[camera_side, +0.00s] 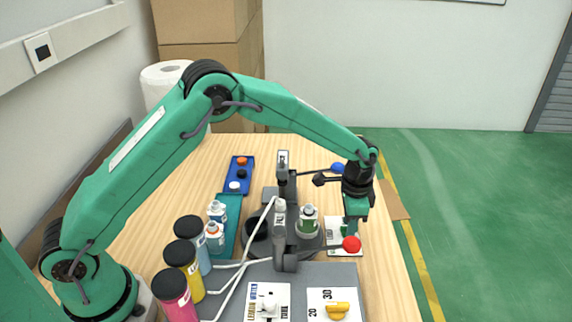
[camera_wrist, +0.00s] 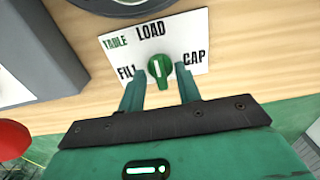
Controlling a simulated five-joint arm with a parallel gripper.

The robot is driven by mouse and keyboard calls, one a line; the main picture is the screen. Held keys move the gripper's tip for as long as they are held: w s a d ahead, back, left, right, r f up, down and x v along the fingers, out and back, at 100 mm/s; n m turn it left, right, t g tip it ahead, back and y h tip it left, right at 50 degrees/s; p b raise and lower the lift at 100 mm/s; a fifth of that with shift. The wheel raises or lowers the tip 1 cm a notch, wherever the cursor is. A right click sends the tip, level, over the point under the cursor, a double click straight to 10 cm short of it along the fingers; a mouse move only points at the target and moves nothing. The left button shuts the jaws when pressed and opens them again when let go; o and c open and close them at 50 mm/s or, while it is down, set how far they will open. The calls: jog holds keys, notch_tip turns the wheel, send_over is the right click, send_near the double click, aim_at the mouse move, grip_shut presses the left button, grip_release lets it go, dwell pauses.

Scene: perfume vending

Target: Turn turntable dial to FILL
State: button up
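The turntable dial (camera_wrist: 159,71) is a green knob with a white pointer line on a white card (camera_wrist: 195,30). The card reads TABLE, LOAD at the top, FILL at the left and CAP at the right. The pointer line stands nearly upright in the wrist view, toward LOAD. My gripper (camera_wrist: 160,80) is open, its two green fingers on either side of the dial with a gap to each side. In the side view my gripper (camera_side: 351,224) is low over the card (camera_side: 336,250) and largely hides the dial.
A red ball knob (camera_side: 352,244) is close to my gripper. A grey panel (camera_side: 240,283) with a yellow dial (camera_side: 338,311) is nearer the camera. Pink, yellow and blue bottles stand left.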

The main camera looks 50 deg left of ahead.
jog(key=shift+c, duration=0.4)
grip_shut()
jog(key=shift+n, duration=0.3)
jog(key=n, duration=0.8)
jog(key=shift+r+n, duration=0.1)
jog(key=shift+n, duration=0.3)
jog(key=n, duration=0.4)
jog(key=shift+n, duration=0.3)
jog(key=n, duration=0.4)
jog(key=shift+w, duration=0.1)
